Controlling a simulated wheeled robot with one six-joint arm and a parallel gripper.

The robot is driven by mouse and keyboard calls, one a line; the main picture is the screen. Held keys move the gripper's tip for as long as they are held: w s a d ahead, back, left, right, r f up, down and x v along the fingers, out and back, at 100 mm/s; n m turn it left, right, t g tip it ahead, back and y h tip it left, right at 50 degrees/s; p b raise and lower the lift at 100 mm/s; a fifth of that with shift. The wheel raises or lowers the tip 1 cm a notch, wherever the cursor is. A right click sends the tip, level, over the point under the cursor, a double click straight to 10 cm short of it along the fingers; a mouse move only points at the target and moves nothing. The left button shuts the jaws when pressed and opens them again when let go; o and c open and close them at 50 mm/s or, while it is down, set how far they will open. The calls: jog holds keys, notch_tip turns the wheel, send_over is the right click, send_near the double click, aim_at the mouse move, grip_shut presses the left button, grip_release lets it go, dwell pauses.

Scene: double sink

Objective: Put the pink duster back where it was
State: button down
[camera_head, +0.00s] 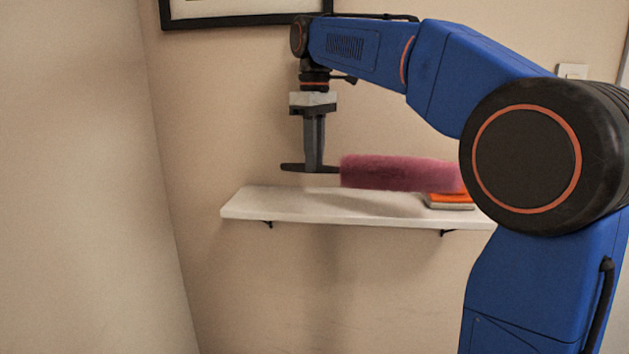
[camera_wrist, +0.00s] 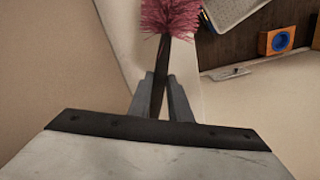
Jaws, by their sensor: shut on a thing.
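The pink duster (camera_head: 398,172) has a fluffy pink head and a thin dark handle. My gripper (camera_head: 314,168) points straight down and is shut on the handle. The duster lies level in the gripper, with its head to the right, above the white wall shelf (camera_head: 275,207). It looks slightly above the shelf top, with a shadow under it. In the wrist view the pink head (camera_wrist: 171,14) is at the top and its dark handle runs down between the fingers of my gripper (camera_wrist: 160,85). The head's right end is hidden behind my arm.
An orange and white item (camera_head: 449,201) lies on the shelf's right part, partly under the duster head in the picture. A framed picture (camera_head: 235,20) hangs above. The shelf's left part is bare.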

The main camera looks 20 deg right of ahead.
jog(key=shift+f, duration=2.5)
jog(key=shift+w+f, duration=0.15)
jog(key=shift+f, duration=0.3)
jog(key=c, duration=1.6)
grip_release()
jog(key=shift+c, duration=0.2)
jog(key=shift+r, duration=0.15)
notch_tip(320, 180, up, 12)
jog(key=shift+w+d+f, duration=0.1)
